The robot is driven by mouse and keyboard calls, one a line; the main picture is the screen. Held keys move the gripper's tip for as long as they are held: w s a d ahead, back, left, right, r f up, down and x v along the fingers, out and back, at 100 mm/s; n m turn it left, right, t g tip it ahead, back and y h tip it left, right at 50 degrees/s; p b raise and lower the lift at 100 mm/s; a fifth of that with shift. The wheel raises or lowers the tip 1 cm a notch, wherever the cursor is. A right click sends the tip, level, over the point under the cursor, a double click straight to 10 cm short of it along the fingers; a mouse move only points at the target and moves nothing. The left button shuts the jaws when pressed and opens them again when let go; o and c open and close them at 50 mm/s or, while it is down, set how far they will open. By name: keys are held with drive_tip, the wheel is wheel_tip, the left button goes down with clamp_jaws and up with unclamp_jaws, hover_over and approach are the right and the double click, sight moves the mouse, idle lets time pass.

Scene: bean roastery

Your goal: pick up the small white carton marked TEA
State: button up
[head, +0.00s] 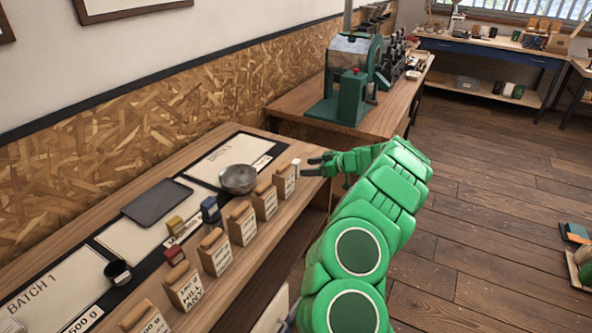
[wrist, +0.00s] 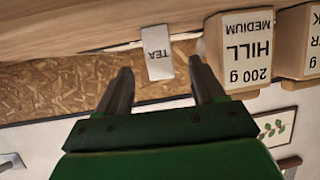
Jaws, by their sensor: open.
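The small white carton marked TEA (wrist: 158,52) shows in the wrist view, its lettering upside down. In the head view the carton (head: 296,166) is a small white shape at the far right end of the wooden counter, just past the last tan bag. My gripper (head: 313,167) is open and level with the counter end, its fingers pointing left toward the carton. In the wrist view my gripper (wrist: 160,66) has one finger on each side of the carton in the picture, with a gap on both sides. I cannot tell how deep the carton sits between the fingers.
A tan bag marked HILL MEDIUM 200 g (wrist: 240,50) stands close to the right finger in the wrist view. Several similar bags (head: 242,222) line the counter's front edge. A metal bowl (head: 238,179) sits behind them. A green machine (head: 349,90) stands on the bench beyond.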

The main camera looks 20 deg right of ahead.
sight(299, 167)
drive_tip(key=shift+x, duration=3.25)
drive_tip(key=shift+r, duration=0.15)
drive_tip(key=c, duration=1)
drive_tip(key=shift+c, duration=0.2)
